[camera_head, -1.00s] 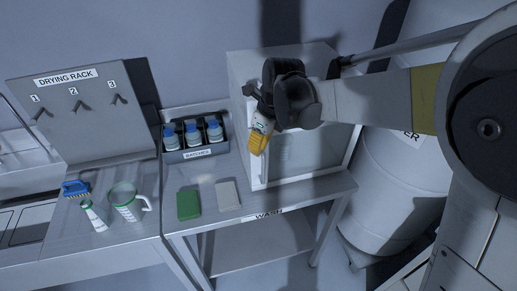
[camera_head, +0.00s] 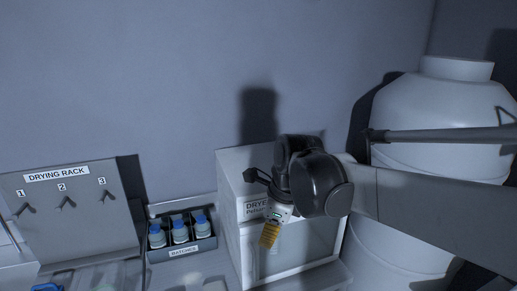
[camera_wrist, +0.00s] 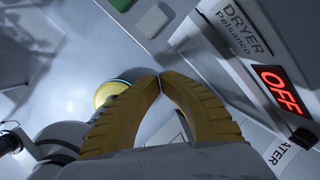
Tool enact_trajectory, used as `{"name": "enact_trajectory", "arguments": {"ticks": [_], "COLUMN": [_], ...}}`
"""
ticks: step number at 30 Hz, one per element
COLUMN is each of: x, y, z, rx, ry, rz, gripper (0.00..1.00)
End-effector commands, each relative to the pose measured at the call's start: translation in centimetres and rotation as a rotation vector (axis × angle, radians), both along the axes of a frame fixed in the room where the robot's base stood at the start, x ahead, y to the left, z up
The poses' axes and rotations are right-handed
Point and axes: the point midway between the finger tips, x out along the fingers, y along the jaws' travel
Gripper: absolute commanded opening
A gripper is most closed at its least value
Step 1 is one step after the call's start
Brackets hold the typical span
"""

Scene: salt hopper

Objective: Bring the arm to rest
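My gripper (camera_head: 269,235) has yellow ribbed fingers and hangs in front of the white dryer box (camera_head: 236,180) in the head view. In the wrist view my gripper (camera_wrist: 160,76) has its two fingertips touching, with nothing visible between them. My arm reaches in from the right side of the head view. The dryer's label and a lit red OFF display (camera_wrist: 283,90) show close on the right in the wrist view.
A drying rack (camera_head: 70,230) with several hooks stands at the left. A batches tray (camera_head: 152,256) holds blue-capped bottles beside the dryer. A large white tank (camera_head: 440,110) stands at the right. The wall above is clear.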

Motion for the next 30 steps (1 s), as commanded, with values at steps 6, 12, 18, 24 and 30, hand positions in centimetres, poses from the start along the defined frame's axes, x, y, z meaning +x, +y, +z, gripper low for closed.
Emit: {"name": "enact_trajectory", "arguments": {"ticks": [6,12,18,24,30], "x": [-5.2,-10.2,-13.5,-14.5,-14.5], "y": [-7.5,-13.2,-16.4,-17.4,-17.4], "z": [-4.6,-9.8,-14.0,-15.2,-15.1], "rx": [-0.193,-0.491,-0.748,-0.846,-0.849], "ry": [-0.271,-0.453,-0.505,-0.503,-0.503], "rz": [0.560,1.113,1.514,1.660,1.666], "gripper": [0.00,0.00,0.00,0.00,0.00]}}
